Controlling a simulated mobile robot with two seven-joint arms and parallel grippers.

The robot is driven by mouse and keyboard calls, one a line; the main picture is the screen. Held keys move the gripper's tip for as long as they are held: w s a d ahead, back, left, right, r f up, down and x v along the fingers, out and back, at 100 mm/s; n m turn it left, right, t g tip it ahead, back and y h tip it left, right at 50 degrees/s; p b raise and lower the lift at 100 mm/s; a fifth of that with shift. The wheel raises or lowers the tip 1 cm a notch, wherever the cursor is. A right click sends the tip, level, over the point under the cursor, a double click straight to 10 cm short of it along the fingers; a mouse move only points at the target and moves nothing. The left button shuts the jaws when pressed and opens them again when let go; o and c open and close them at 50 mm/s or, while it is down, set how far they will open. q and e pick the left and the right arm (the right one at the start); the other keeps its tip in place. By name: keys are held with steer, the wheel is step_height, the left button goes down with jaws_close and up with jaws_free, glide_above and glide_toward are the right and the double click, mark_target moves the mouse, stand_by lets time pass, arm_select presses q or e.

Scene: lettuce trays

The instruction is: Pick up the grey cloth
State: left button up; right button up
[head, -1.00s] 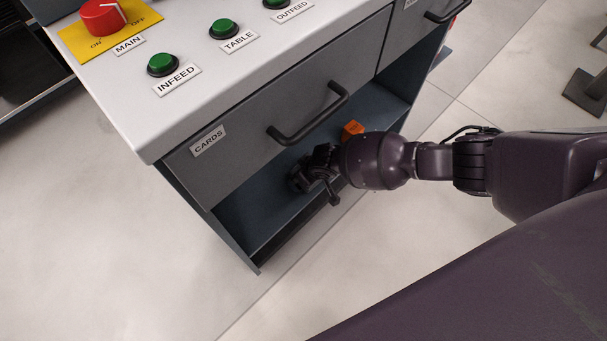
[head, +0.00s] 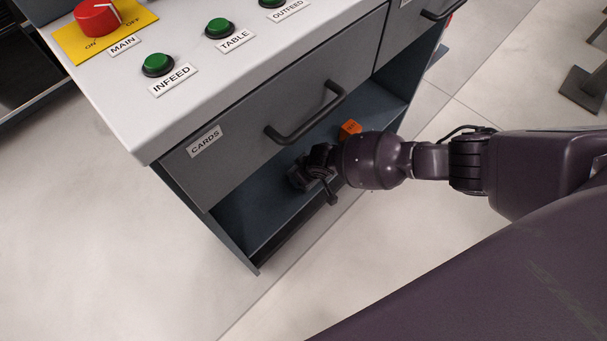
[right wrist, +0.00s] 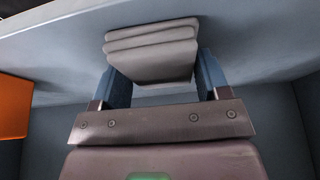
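The grey cloth (right wrist: 152,50) is folded in layers and shows in the right wrist view, on the shelf under the drawer. My right gripper (right wrist: 165,82) has its two blue fingers apart, one on each side of the cloth. I see no clear gap beside the cloth, but cannot tell whether the fingers press on it. In the head view the right gripper (head: 308,178) reaches into the open shelf space below the drawer marked CARDS, and the cloth is mostly hidden there. My left gripper is not in view.
An orange block (head: 349,129) sits on the shelf (head: 250,212); it also shows left of the gripper in the right wrist view (right wrist: 14,106). The CARDS drawer with its handle (head: 306,113) is shut above my wrist. Green buttons and a red knob (head: 97,18) are on top.

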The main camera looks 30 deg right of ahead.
steer(key=shift+c, duration=1.2)
steer(key=r+p, duration=0.4)
steer(key=r, duration=0.5)
steer(key=shift+w+r, duration=0.2)
steer(key=shift+s+r+p, duration=0.2)
steer(key=shift+r+p, duration=0.1)
steer(key=shift+r, duration=0.15)
steer(key=shift+o, duration=0.8)
steer(key=shift+c, duration=0.5)
